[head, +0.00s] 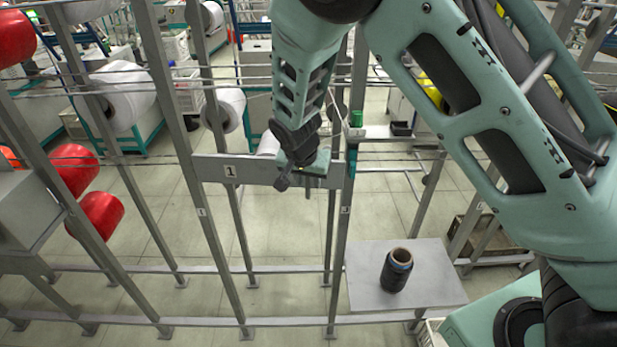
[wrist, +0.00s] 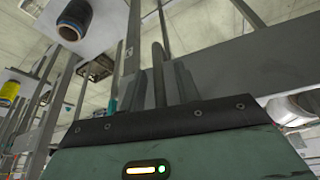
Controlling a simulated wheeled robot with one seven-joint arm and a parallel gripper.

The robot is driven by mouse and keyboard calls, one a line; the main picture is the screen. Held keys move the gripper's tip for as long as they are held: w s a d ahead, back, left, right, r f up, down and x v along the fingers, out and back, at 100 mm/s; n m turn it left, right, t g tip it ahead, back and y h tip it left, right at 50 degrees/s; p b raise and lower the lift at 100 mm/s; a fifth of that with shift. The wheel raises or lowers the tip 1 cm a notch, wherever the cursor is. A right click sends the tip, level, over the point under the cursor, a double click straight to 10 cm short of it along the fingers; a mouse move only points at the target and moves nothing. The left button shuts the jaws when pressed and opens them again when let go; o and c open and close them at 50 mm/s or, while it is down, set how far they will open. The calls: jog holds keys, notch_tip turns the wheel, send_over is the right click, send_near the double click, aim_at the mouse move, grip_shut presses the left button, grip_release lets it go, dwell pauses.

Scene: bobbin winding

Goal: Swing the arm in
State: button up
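A grey flat bar marked 1 (head: 222,170) runs level across the rack posts in the head view. It also shows in the wrist view (wrist: 235,72), behind the fingers and running to the right. My gripper (head: 300,182) points down at the bar's right end in the head view and hides part of it. In the wrist view my gripper (wrist: 160,88) has its two grey fingers apart. A dark round-topped rod (wrist: 158,75) shows between them, with a narrow gap on each side. Whether the fingers touch the bar is hidden.
A dark bobbin (head: 396,270) stands upright on a grey plate (head: 435,262) at lower right, also seen in the wrist view (wrist: 75,18). Upright rack posts and thin rails surround my gripper. Red spools (head: 100,214) and white spools (head: 122,95) hang at left.

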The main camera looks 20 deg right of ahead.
jog(key=shift+x, duration=0.85)
jog(key=shift+c, duration=0.2)
grip_shut()
jog(key=shift+w+d+f+b, duration=0.1)
jog(key=shift+w+d+b, duration=0.3)
jog(key=shift+w, duration=0.4)
jog(key=shift+w+d+b, duration=0.25)
jog(key=shift+w+d, duration=0.2)
jog(key=shift+w, duration=0.4)
jog(key=shift+o, duration=0.2)
grip_release()
jog(key=shift+r, duration=0.25)
jog(key=shift+w, duration=0.1)
jog(key=shift+a, duration=0.1)
